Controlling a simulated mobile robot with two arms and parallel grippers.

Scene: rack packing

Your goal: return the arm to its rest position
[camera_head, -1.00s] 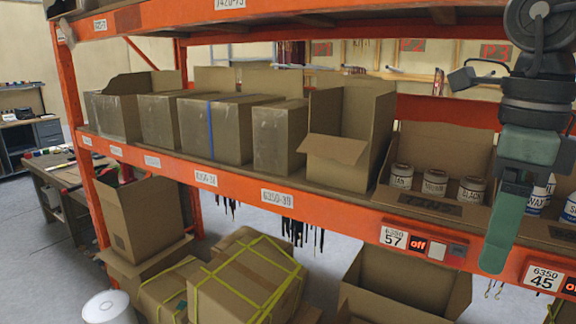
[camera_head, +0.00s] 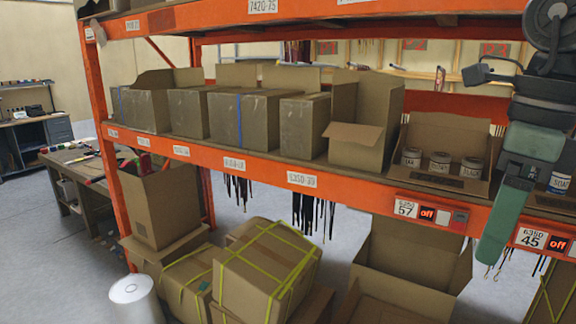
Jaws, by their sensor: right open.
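My right arm comes down at the right edge of the head view. Its right gripper (camera_head: 503,222), with green fingers, hangs in front of the orange shelf beam, between the 57 and 45 labels. It looks empty and open, though seen from the side one finger largely covers the other. My left gripper is not in view.
An orange rack shelf (camera_head: 262,171) carries several cardboard boxes and an open box (camera_head: 445,137) with several cans. Below stand strapped boxes (camera_head: 265,262) and an open empty carton (camera_head: 410,255). A white cylinder (camera_head: 137,298) stands at lower left.

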